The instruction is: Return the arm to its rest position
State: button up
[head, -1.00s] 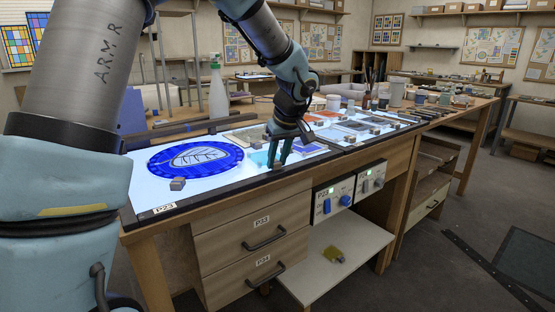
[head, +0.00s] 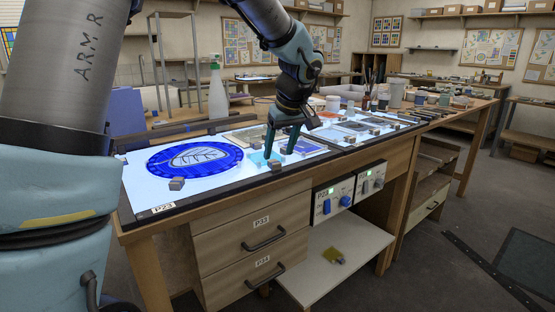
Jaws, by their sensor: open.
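My gripper (head: 278,155) is open, with its two teal fingers pointing down over the front part of the lit glass bench. A small teal glass piece (head: 258,160) lies on the lit surface just left of the fingers, with a small grey block (head: 275,165) at its front edge. I cannot tell whether the fingertips clear the block. No object shows between the fingers. My arm reaches in from the upper left and bends down to the gripper.
A blue oval glass panel with a leaf drawing (head: 195,158) lies on the left of the light table (head: 135,190). A spray bottle (head: 218,92) stands behind it. More glass panes, jars and brushes (head: 369,85) are to the right. Free air lies above the table's front.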

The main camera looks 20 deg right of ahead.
jog(key=v, duration=0.7)
jog(key=shift+b, duration=0.4)
